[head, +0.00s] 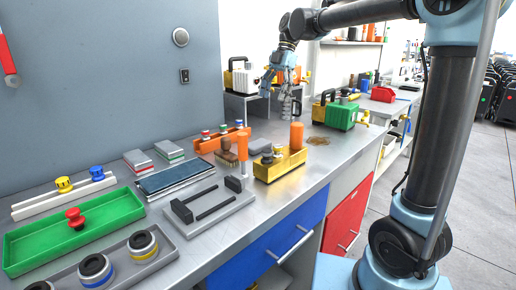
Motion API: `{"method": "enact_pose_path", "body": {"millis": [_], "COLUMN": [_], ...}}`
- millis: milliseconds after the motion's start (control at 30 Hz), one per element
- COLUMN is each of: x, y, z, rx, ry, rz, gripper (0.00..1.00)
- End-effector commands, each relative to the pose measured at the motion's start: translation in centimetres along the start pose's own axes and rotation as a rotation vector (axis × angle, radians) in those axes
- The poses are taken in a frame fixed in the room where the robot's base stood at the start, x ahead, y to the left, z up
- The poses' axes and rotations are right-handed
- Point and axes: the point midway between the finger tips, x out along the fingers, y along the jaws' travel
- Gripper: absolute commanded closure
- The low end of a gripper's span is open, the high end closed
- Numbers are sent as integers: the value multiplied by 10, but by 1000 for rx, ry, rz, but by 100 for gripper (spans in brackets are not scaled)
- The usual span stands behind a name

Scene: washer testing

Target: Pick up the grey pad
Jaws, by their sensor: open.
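The grey pad (260,146) looks like a small flat grey block lying on the metal workbench (325,161), behind the yellow holder and beside a brown brush. My gripper (277,102) is above the far part of the bench, beyond the pad and slightly to its right in the picture. Its fingers point downward and are open, with nothing seen between them. The gripper is apart from the pad.
A yellow holder (279,167) with an orange cylinder stands in front of the pad. An orange tray (221,141) and brush (229,158) are at its left. A green case (341,117) stands farther right. Bare bench lies around the pad's right side.

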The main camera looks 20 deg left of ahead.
Motion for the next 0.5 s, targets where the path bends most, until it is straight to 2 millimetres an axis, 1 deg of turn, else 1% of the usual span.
{"method": "enact_pose_path", "body": {"millis": [33,167,500], "x": [1,12,70], "y": [4,6,5], "z": [-2,-4,-5], "rx": [-17,-36,-33], "ry": [3,6,5], "rz": [-4,-7,-6], "gripper": [28,28,28]}}
